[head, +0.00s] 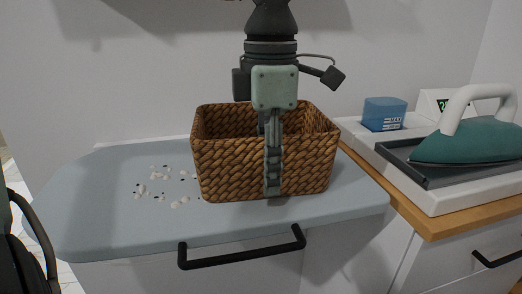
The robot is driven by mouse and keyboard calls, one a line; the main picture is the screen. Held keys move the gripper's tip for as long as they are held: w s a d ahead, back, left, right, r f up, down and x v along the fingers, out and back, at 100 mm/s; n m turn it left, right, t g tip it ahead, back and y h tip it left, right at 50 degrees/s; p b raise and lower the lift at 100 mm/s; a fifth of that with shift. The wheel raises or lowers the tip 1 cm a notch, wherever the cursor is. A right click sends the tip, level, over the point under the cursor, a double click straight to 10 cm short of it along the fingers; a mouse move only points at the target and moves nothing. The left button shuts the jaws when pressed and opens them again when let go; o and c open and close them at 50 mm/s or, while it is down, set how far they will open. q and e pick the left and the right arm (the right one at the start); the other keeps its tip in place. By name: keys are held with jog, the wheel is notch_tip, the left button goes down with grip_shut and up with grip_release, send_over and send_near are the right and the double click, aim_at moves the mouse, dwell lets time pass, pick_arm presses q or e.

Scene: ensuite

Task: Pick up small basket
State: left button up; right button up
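The small basket (229,172) is a brown woven rectangular basket. It is upright and level on the pale blue board, right of the board's middle. My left gripper (270,150) points straight down over the basket's front wall. One finger lies in front of that wall, reaching nearly to its bottom edge. The other finger is mostly hidden behind the rim, inside the basket. Whether the fingers press on the wall cannot be told. My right gripper is not in view.
The pale blue ironing board (100,215) has small white and dark bits (160,187) left of the basket. A black handle (240,250) is at the front. A teal iron (468,141), its grey tray (410,160) and a blue box (384,113) stand to the right. A wall is behind.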

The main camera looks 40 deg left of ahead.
pick_arm(q)
jog(key=shift+c, duration=0.4)
jog(key=c, duration=0.7)
grip_shut()
jog(key=shift+r, duration=0.15)
